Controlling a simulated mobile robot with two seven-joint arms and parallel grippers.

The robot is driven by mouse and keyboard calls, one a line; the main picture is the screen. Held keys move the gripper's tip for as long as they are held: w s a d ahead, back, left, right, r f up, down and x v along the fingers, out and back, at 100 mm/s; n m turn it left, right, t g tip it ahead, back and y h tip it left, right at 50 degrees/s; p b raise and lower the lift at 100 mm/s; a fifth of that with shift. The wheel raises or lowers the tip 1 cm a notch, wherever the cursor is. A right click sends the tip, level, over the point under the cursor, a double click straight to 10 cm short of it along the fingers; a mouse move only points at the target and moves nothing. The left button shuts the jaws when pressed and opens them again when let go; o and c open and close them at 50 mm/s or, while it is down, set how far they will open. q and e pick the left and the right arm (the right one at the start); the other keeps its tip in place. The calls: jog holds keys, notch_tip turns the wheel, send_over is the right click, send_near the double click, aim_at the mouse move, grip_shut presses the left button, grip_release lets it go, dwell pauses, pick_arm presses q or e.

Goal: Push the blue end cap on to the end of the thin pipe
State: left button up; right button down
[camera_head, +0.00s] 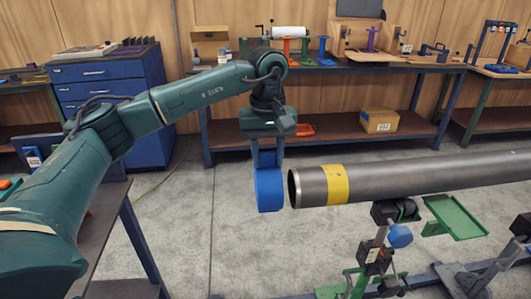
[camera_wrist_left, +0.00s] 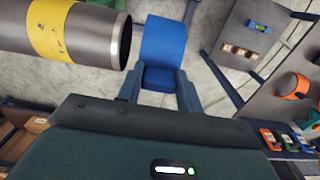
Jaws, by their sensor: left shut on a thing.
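The blue end cap (camera_head: 269,190) hangs below my left gripper (camera_head: 266,158) in the head view, just left of the pipe's open end. My left gripper is shut on the cap. The pipe (camera_head: 420,177) is grey metal with a yellow band (camera_head: 335,185) near its open end. A small gap shows between cap and pipe end in the head view. In the left wrist view the cap (camera_wrist_left: 163,42) sits between the fingers (camera_wrist_left: 158,95), beside the pipe's open end (camera_wrist_left: 122,42). My right gripper is not in view.
A pipe stand (camera_head: 375,250) with a roller and blue knob stands under the pipe. A green tray (camera_head: 455,217) is beside it. A long workbench (camera_head: 340,68) with tools and a cardboard box (camera_head: 380,121) on its lower shelf stands behind. A blue drawer cabinet (camera_head: 110,80) is at left.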

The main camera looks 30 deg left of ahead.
pick_arm(q)
jog(key=shift+w+d+f+b, duration=0.1)
jog(key=shift+f+b, duration=0.2)
jog(key=shift+f, duration=0.15)
jog(key=shift+w+d+f+b, duration=0.1)
jog(key=shift+f+b, duration=0.15)
jog(key=shift+f, duration=0.2)
jog(key=shift+w+d+r, duration=0.1)
jog(key=shift+d, duration=0.05)
jog(key=shift+w+d, duration=0.4)
jog(key=shift+d, duration=0.15)
jog(key=shift+s+p, duration=0.1)
jog(key=shift+p, duration=0.2)
jog(key=shift+w+d, duration=0.6)
jog(key=shift+d, duration=0.15)
jog(key=shift+p, duration=0.35)
jog(key=shift+w+d+p, duration=0.55)
jog(key=shift+w+d, duration=0.6)
jog(key=shift+d, duration=0.3)
dwell(1.0)
